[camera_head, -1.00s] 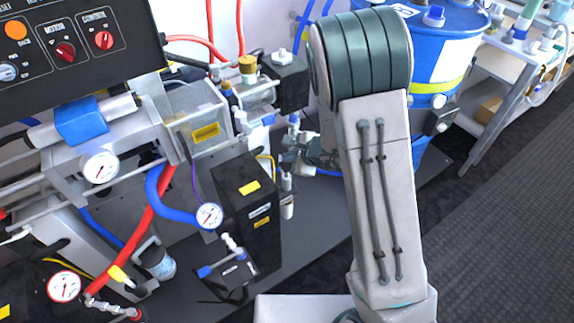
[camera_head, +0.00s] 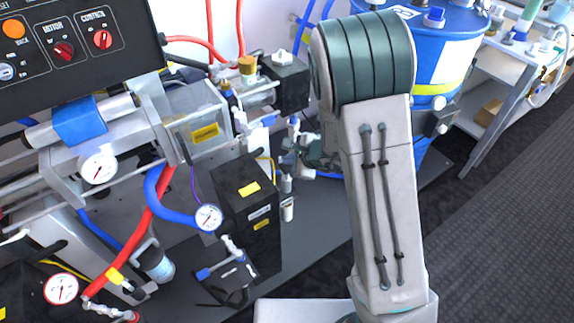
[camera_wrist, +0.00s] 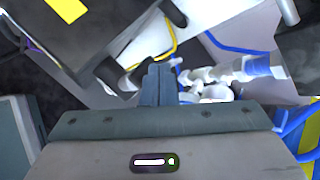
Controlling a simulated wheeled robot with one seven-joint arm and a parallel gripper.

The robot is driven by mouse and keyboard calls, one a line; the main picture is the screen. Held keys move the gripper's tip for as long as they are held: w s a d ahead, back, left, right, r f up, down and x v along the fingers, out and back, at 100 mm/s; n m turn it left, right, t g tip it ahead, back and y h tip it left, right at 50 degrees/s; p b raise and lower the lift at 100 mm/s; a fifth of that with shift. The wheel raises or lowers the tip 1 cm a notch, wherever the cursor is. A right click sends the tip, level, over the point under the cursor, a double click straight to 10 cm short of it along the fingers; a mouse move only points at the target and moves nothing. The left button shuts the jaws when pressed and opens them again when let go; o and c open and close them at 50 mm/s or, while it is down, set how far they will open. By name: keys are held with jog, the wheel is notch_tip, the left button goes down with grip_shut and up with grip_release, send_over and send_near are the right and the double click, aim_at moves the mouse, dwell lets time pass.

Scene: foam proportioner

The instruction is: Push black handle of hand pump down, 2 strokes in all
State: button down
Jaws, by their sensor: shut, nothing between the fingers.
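My gripper (camera_wrist: 158,85) is shut and empty. In the wrist view its fingers point at white fittings with blue bands (camera_wrist: 240,70). A dark bar-like part (camera_wrist: 125,78) lies just left of the fingertips; I cannot tell for sure whether it is the black handle, or whether the fingers touch it. In the head view my gripper (camera_head: 308,152) is partly hidden by my arm. A slim upright white and grey cylinder (camera_head: 288,208), possibly part of the hand pump, stands below and left of it.
A black box with yellow labels (camera_head: 248,215) stands left of my gripper. Gauges, hoses and a control panel (camera_head: 75,45) fill the left. A blue drum (camera_head: 445,50) stands behind my arm. The dark floor (camera_head: 500,220) at right is clear.

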aim_at(290, 167)
jog(key=shift+f+b, duration=1.5)
jog(key=shift+b, duration=0.35)
dwell(1.2)
jog(key=shift+r, duration=0.15)
dwell(0.3)
jog(key=shift+r+p, duration=1.1)
jog(key=shift+r, duration=0.85)
jog(key=shift+r+p, duration=1.6)
jog(key=shift+r, duration=0.95)
